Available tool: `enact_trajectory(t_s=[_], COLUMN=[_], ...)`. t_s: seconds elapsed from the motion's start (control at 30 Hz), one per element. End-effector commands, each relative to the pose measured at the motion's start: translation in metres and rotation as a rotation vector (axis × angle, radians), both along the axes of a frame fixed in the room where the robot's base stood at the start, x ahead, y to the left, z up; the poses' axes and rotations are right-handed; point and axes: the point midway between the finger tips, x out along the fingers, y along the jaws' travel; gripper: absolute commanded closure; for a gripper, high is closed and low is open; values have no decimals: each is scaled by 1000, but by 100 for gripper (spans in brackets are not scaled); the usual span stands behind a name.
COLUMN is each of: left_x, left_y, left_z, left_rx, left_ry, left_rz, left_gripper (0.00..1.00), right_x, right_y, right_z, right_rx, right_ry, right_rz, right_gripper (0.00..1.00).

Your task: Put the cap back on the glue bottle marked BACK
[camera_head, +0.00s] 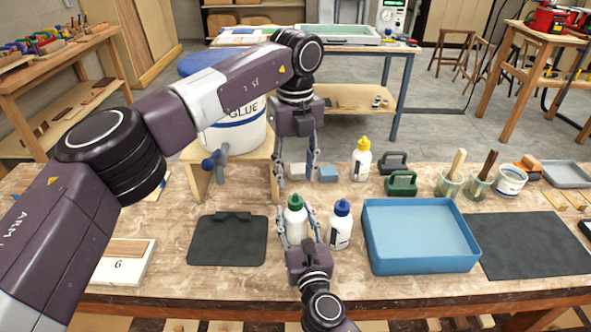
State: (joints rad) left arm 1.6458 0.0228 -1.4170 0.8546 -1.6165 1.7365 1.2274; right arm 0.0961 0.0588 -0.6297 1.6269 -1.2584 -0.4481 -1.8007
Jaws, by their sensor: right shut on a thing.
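A white glue bottle with a green top (296,222) stands at the front middle of the bench. My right gripper (296,216) comes from the front edge and is shut on this bottle, one finger on each side. My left gripper (297,180) hangs above and behind it, pointing down, with its fingers apart and nothing seen between them. A white bottle with a blue top (340,226) stands just to the right. A white bottle with a yellow top (361,160) stands farther back. The bottle labels are too small to read, and I cannot make out a loose cap.
A large GLUE tub (236,128) with a tap sits on a wooden stand at the left. A blue tray (420,238) lies to the right, beside a dark mat (530,245).

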Motion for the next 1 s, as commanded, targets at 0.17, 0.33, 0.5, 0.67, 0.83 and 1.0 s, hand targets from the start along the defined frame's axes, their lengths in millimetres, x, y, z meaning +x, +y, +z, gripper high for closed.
enact_trajectory(t_s=[0.17,0.33,0.5,0.67,0.83,1.0], left_x=[-1,-1,0,0,0,0], left_y=[1,1,0,0,0,0], left_z=[-26,-53,-70,-75,-75,-75], left_rx=[2,1,0,0,0,0], left_ry=[3,3,2,0,0,0], left_rz=[0,0,0,0,0,0], left_gripper=[60,60,60,60,60,72], right_x=[0,0,0,0,0,0], right_y=[0,0,0,0,0,0], right_z=[0,0,0,0,0,0], right_rx=[0,0,0,0,0,0], right_ry=[0,0,0,0,0,0], right_rz=[0,0,0,0,0,0], right_gripper=[100,100,100,100,100,100])
